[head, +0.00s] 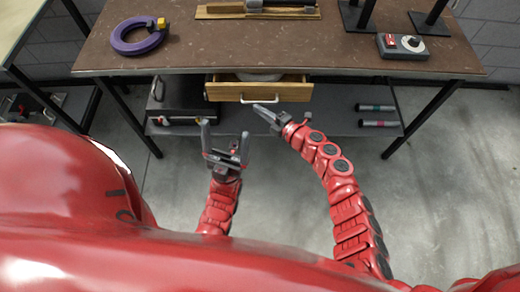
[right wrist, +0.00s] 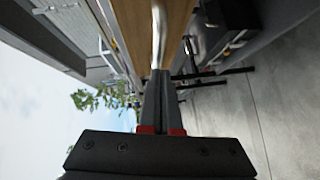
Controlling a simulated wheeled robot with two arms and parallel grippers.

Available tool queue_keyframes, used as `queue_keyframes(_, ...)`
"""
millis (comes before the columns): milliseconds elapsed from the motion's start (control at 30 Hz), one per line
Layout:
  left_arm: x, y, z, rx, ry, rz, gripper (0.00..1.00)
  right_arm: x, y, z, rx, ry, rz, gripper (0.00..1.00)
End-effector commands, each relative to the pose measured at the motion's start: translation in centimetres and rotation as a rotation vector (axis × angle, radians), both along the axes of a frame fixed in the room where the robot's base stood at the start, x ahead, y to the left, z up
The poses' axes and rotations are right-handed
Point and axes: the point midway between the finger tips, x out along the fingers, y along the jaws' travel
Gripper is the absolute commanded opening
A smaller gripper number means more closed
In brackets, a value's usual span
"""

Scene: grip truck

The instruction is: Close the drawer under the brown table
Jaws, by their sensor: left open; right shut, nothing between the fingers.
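The brown table (head: 300,48) stands ahead, with a wooden drawer (head: 290,91) pulled out under its front edge. The drawer's metal handle (head: 249,98) faces me, and a pale object (head: 260,77) is partly visible inside. My right gripper (head: 258,108) is shut and empty just in front of the drawer near the handle. In the right wrist view its closed fingers (right wrist: 160,75) point at the handle bar (right wrist: 159,30) on the wooden front; I cannot tell whether they touch. My left gripper (head: 224,130) is open and empty, lower and to the left of the drawer.
A lower shelf (head: 335,122) holds a dark toolbox (head: 185,108) left of the drawer and two tubes (head: 376,108) at right. A purple ring (head: 125,45) and a grey device with a dial (head: 393,50) lie on the tabletop. Table legs stand at both sides.

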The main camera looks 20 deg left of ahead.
Motion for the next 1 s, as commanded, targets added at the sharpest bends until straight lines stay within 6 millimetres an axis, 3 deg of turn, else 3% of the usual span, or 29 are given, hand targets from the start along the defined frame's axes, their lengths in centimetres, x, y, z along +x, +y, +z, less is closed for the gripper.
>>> queue_keyframes(400,0.0,0.0,-3.2,0.0,0.0,0.0,0.9,5.1,1.4,-0.3,0.001,0.001,-0.003,0.0)
queue_keyframes(1000,0.0,0.0,-3.7,0.0,0.0,0.0,0.9,6.5,1.7,0.1,0.0,-0.002,-0.004,0.0)
